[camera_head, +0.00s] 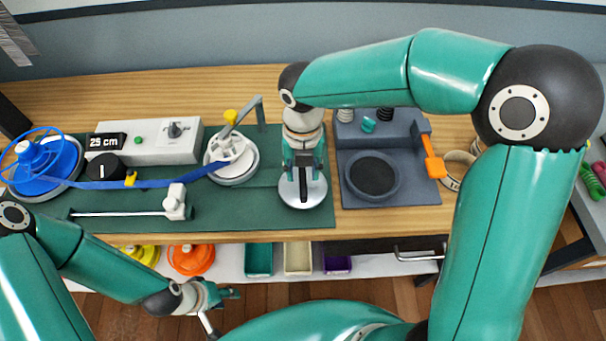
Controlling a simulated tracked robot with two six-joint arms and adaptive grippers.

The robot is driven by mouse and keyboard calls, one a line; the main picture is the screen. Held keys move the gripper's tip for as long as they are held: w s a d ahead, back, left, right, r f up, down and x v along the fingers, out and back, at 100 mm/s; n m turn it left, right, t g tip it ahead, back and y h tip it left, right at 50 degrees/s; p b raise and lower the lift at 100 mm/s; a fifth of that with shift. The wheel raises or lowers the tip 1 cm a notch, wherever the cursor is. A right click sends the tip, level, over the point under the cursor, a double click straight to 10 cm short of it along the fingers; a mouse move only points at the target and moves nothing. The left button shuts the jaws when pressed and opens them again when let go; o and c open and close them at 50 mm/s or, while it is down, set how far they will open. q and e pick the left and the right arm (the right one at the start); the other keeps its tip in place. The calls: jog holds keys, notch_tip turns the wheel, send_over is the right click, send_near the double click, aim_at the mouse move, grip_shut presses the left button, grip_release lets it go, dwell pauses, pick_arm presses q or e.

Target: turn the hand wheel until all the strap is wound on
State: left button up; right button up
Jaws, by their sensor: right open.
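Some blue strap still shows between the two. My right gripper (303,196) is open, pointing down over a silver disc (315,193) to the right of the wheel, apart from the knob. It hides part of the disc. My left gripper (222,308) is low in front of the bench, empty, its fingers spread apart.
A white sliding bar (125,214) lies in front. A dark press-like station with an orange handle (433,160) stands right. Coloured bins (298,258) sit below the bench edge.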

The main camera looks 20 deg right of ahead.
aim_at(303, 184)
jog(key=shift+f, duration=1.4)
jog(key=shift+c, duration=0.2)
grip_shut()
